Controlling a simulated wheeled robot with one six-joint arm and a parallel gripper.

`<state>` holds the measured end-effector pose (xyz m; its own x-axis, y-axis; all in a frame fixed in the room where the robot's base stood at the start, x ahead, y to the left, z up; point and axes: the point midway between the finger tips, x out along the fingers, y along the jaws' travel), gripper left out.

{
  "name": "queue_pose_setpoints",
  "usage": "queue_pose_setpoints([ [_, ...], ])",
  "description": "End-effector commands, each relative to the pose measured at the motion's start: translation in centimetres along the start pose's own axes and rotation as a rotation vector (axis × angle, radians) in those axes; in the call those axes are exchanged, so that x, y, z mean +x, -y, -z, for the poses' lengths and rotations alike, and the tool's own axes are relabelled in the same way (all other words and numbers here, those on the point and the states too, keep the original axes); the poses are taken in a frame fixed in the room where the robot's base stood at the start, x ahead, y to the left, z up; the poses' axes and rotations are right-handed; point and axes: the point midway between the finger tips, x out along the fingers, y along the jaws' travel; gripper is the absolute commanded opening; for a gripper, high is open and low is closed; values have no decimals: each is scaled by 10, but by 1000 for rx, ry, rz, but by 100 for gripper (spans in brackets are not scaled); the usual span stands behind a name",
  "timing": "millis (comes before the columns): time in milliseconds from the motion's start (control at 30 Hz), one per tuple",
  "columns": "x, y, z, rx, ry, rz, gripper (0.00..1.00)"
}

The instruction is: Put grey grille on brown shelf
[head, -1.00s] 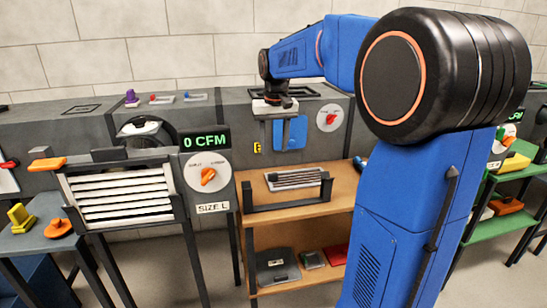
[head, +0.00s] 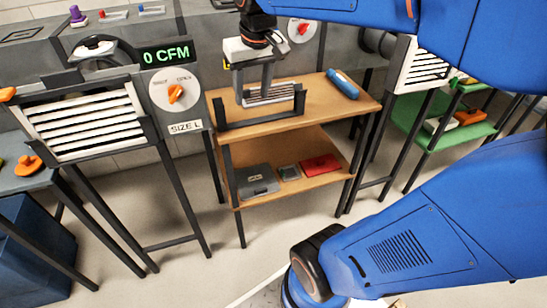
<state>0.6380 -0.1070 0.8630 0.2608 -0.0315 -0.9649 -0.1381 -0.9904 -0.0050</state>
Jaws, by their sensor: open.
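A small light-grey slatted grille (head: 284,92) lies on the top board of the brown shelf (head: 335,107), behind a low black bracket (head: 262,122). My gripper (head: 254,94) points down over the grille's left part, with its fingers apart. The fingers hide part of the grille, and I cannot tell whether they touch it. A larger white louvred panel (head: 85,122) sits in a dark frame on the left.
A blue object (head: 343,84) lies on the shelf's top right. The lower board holds a grey box (head: 256,181), a small grey-green item (head: 289,172) and a red item (head: 321,164). A dial box (head: 176,93) stands at left. Green shelf (head: 412,112) is at right.

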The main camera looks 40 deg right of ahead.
Motion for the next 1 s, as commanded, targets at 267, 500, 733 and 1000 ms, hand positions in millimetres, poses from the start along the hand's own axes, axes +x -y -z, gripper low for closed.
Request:
queue_pose_setpoints([
  [267,21,12,-94,-73,-78,21,46],
  [500,47,16,-154,-119,-130,36,46],
  [733,58,16,-173,-136,-148,41,46],
  [1000,58,16,-173,-136,-148,41,46],
])
